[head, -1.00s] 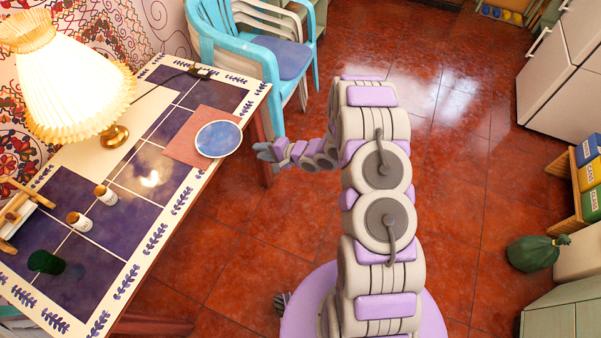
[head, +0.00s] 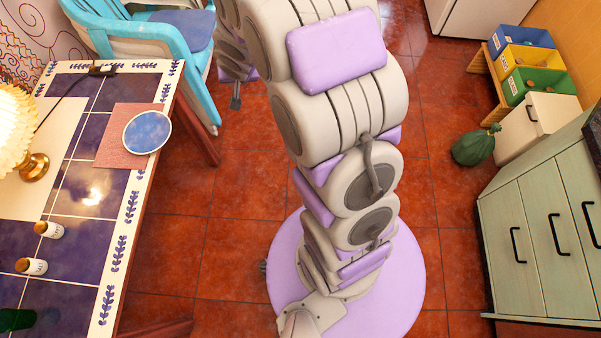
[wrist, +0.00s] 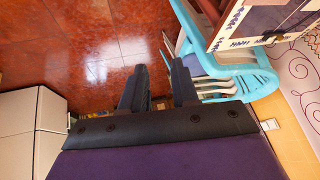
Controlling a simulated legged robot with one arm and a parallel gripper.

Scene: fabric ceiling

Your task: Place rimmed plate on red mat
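The rimmed plate (head: 147,132), blue with a pale rim, lies on the red mat (head: 118,148) near the right edge of the tiled table. It covers the mat's upper right part and reaches toward the table's white border. My gripper (wrist: 158,88) shows in the wrist view with its two dark fingers apart and nothing between them. It points toward the floor and the blue chairs, away from the plate. In the head view my raised arm hides most of the gripper. The plate and mat are not clearly seen in the wrist view.
Blue stacked chairs (head: 160,40) stand at the table's far end. A lamp (head: 32,165) and two small jars (head: 32,266) are on the table (head: 135,215). Bins (head: 525,60), a green bag (head: 474,147) and cabinets (head: 530,235) line the right.

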